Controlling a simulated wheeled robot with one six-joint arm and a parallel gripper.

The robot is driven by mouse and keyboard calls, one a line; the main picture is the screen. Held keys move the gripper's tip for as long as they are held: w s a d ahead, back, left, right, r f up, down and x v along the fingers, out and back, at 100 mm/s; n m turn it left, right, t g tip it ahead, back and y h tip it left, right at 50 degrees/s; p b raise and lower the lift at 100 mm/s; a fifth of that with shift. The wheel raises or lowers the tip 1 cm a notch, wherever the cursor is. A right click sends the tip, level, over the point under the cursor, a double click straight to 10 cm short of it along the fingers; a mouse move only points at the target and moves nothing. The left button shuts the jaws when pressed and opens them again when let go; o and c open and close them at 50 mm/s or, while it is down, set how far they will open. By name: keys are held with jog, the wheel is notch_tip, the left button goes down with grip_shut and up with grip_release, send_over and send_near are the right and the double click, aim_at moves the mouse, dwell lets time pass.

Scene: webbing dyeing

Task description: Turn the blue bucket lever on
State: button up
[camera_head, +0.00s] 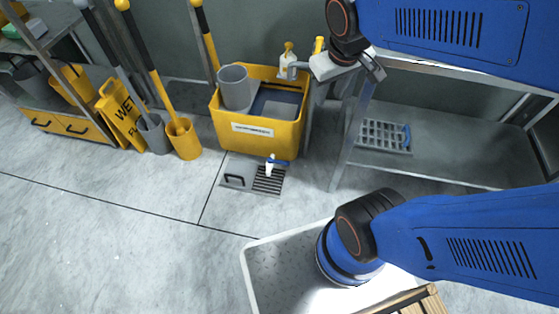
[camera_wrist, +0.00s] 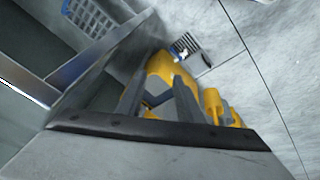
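A small white tap with a blue lever (camera_head: 278,161) stands out low at the front of the yellow bucket (camera_head: 233,136), above a floor drain (camera_head: 268,181). The lever lies roughly sideways, pointing right. My gripper (camera_head: 338,68) is up beside the grey shelf unit, above and right of the bucket, well apart from the lever. In the wrist view its two dark fingers (camera_wrist: 160,88) are spread, with nothing held between them.
A grey metal shelf unit (camera_head: 440,150) with a grated basket (camera_head: 385,136) stands right of the bucket. Mops in small buckets (camera_head: 184,140) and a yellow wet-floor sign (camera_head: 122,118) stand left. A light tray (camera_head: 262,270) is in front of me. The floor before the drain is clear.

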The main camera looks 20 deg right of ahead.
jog(key=w+a+f+n+g+h, duration=0.1)
jog(key=w+a+f+n, duration=0.1)
jog(key=w+f, duration=0.65)
jog(key=n+g+h, duration=0.2)
jog(key=n, duration=0.3)
send_over(281, 162)
jog(key=a, duration=0.4)
notch_tip(281, 162, down, 18)
jog(key=a+f+n+h, duration=0.1)
jog(key=a+f+n, duration=0.25)
jog(key=f, duration=1.25)
jog(key=shift+m+g, duration=0.25)
jog(key=shift+g, duration=0.05)
jog(key=x, duration=1.7)
jog(key=shift+w+a+f, duration=0.15)
jog(key=shift+w+a, duration=0.05)
jog(key=shift+w, duration=0.15)
grip_shut()
